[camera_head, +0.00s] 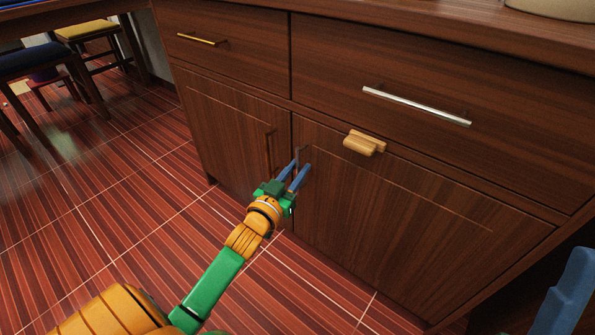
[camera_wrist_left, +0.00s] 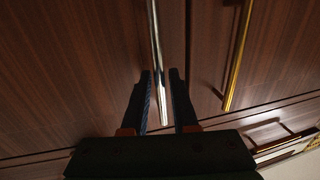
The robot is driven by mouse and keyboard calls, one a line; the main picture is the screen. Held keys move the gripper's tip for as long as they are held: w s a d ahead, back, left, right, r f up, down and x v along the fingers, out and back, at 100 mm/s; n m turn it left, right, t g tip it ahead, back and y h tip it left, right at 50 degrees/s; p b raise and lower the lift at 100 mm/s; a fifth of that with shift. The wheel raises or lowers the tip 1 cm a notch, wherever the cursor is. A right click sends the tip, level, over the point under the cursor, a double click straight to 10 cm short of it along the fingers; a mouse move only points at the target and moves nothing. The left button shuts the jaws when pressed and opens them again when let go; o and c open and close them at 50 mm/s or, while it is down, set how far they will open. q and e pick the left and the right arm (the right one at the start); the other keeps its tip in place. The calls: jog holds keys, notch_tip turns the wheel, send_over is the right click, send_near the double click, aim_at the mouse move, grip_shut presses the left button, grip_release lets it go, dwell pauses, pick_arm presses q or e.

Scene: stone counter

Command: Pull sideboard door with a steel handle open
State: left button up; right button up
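The wooden sideboard (camera_head: 225,120) has two lower doors that meet at a vertical seam; both look closed. A steel handle (camera_head: 302,153) is upright near the left edge of the right door (camera_head: 390,215), partly hidden by my fingers. In the left wrist view the steel bar handle (camera_wrist_left: 155,55) runs down between my two dark fingertips, closer to the left one. My left gripper (camera_head: 298,172) is open around its end, with gaps visible. A blue finger of my right gripper (camera_head: 570,295) shows at the lower right; its opening cannot be told.
A brass-coloured handle (camera_wrist_left: 238,55) is on the neighbouring door, close beside. Above are drawers with a gold handle (camera_head: 202,40) and a long steel handle (camera_head: 415,106). A wooden handle (camera_head: 364,142) juts out at right. Stools (camera_head: 85,32) stand at back left; the floor is clear.

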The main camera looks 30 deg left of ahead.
pick_arm(q)
jog(key=shift+w, duration=0.15)
grip_shut()
dwell(1.4)
